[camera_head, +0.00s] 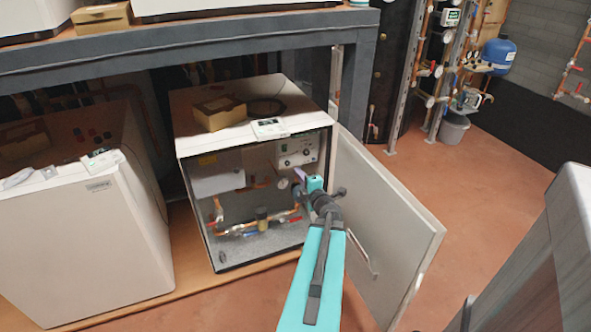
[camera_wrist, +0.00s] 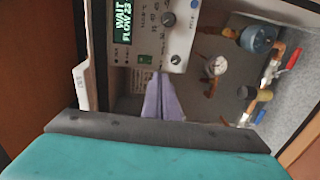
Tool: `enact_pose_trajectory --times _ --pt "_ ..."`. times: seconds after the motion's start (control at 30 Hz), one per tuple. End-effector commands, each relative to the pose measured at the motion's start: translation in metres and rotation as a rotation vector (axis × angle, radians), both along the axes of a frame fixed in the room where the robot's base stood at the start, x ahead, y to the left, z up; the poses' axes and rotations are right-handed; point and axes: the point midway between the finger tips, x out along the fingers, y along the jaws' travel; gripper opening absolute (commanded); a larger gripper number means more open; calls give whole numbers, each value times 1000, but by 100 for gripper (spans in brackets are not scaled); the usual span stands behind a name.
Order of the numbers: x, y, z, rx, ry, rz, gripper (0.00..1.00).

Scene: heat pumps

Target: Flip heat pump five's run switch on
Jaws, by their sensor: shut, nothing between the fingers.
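A heat pump cabinet (camera_head: 226,138) stands open in the head view, with its control panel (camera_head: 297,152) inside at the upper right. I cannot read a number on it. In the wrist view the panel (camera_wrist: 154,33) has a lit display (camera_wrist: 122,20) reading "WAIT FLOW 23", dark knobs and a small green switch (camera_wrist: 146,59). The switch's label and position are too small to tell. My gripper (camera_head: 299,174) is inside the door opening, just below the panel. Its purple fingers (camera_wrist: 161,80) are shut and empty, with tips close to the switch; contact cannot be told.
The open door (camera_head: 385,215) stands right of my arm. Pipes and valves (camera_head: 255,222) fill the cabinet's lower part; a gauge (camera_wrist: 215,66) sits beside the panel. A closed unit (camera_head: 95,235) stands left, under a grey shelf beam (camera_head: 190,52). Floor at right is clear.

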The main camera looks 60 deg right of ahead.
Motion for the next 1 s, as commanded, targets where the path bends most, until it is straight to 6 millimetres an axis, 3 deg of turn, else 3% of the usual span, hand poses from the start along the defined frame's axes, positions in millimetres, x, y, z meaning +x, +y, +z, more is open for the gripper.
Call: enact_pose_trajectory --times 0.33,1.0 --pt "-20 16 -3 0 0 1 0" --pt "-12 20 -2 0 0 12 0"
